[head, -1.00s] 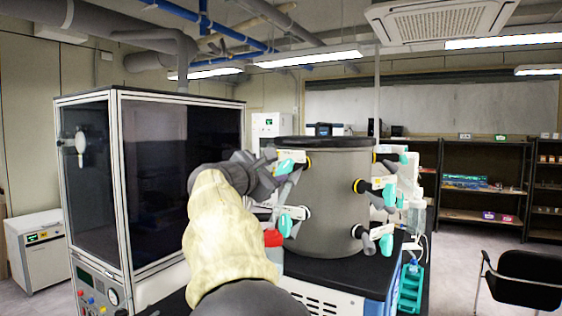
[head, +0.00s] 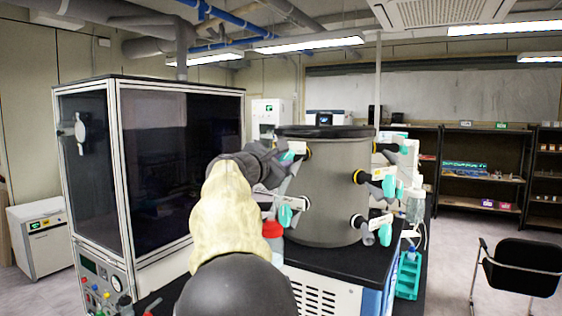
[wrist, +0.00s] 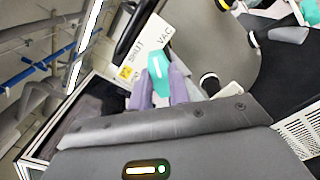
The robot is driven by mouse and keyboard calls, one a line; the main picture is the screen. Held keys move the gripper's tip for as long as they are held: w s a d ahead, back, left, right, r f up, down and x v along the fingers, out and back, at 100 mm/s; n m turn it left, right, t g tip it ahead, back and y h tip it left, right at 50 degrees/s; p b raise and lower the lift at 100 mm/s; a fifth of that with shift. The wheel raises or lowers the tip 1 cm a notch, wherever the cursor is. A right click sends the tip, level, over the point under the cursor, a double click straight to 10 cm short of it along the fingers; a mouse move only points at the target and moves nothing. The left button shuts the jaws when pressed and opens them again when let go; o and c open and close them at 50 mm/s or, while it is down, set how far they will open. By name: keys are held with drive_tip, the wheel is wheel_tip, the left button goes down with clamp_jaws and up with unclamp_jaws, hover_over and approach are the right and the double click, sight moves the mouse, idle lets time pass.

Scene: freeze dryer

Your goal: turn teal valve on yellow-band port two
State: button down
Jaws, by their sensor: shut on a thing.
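The grey drum (head: 325,190) carries several side ports with teal-handled valves. My gripper (head: 280,163) is at the upper left port, which has a yellow band (head: 306,150). In the wrist view, my gripper's two purple-grey fingers (wrist: 161,88) are shut on the teal valve handle (wrist: 158,66). The handle's tip shows between and beyond the fingers. In the head view, part of this teal handle (head: 289,154) shows beside the gripper; the grip itself is mostly hidden.
Another teal valve (head: 285,214) sits just below on the drum's left. More valves (head: 388,186) stick out on the right. A red-capped bottle (head: 272,232) stands below my arm. A dark-glazed cabinet (head: 180,170) stands close on the left.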

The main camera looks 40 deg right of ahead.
drive_tip(key=m+b, duration=0.2)
drive_tip(key=b, duration=0.1)
drive_tip(key=shift+f+m, duration=0.25)
drive_tip(key=shift+m, duration=0.15)
drive_tip(key=shift+r+m+b, duration=0.2)
drive_tip(key=shift+m+b, duration=0.2)
drive_tip(key=shift+m, duration=0.3)
drive_tip(key=c, duration=1.3)
unclamp_jaws()
